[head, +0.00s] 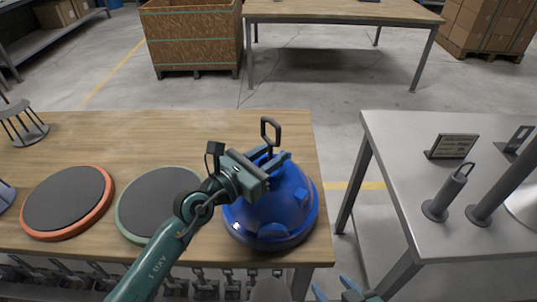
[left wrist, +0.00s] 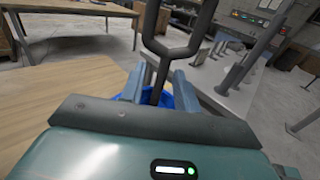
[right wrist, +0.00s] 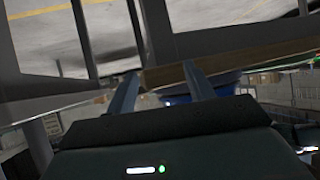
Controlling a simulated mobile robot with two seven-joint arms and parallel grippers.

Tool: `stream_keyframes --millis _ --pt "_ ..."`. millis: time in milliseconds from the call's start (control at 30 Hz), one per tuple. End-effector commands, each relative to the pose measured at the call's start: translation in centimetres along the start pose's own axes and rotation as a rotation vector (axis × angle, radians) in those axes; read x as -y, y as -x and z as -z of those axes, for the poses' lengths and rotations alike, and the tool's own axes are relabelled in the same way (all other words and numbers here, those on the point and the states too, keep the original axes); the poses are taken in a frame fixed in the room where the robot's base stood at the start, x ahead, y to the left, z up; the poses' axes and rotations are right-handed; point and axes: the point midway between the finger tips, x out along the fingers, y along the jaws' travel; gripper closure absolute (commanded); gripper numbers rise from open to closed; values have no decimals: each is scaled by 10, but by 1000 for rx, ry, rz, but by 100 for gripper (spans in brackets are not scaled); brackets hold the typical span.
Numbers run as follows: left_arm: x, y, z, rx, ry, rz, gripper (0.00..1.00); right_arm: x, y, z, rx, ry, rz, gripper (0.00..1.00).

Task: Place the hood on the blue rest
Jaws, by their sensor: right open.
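The blue hood (head: 268,222), a dome with a dark upright loop handle (head: 271,132), is at the right end of the wooden table. What lies under it is hidden, so I cannot tell whether the blue rest is there. My left gripper (head: 270,168) reaches over the dome's top, its fingers closed in around the handle's stem. The left wrist view shows the handle (left wrist: 160,50) between the fingers, with bits of blue dome behind. My right gripper (head: 334,290) is open and empty, low at the front edge of the head view, right of the wooden table.
An orange-rimmed round rest (head: 67,202) and a green-rimmed one (head: 160,200), both bare, lie to the left. A grey table (head: 430,200) stands at right across a gap, with upright handled objects (head: 446,193) and a small sign (head: 452,147).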

Motion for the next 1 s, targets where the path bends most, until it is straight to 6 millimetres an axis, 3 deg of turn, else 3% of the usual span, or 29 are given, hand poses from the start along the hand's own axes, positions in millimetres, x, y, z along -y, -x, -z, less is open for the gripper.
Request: stream_keyframes --millis 167,600,800,1000 --pt "-1 12 1 0 0 -2 69 0 -1 -1 1 0 0 47" --pt "0 99 3 -3 -1 -1 69 1 -5 -4 -14 2 5 47" --pt "0 118 1 1 0 -1 69 3 -4 -1 -26 8 13 47" --pt "0 120 0 1 0 0 69 5 -3 -3 -21 11 18 47"
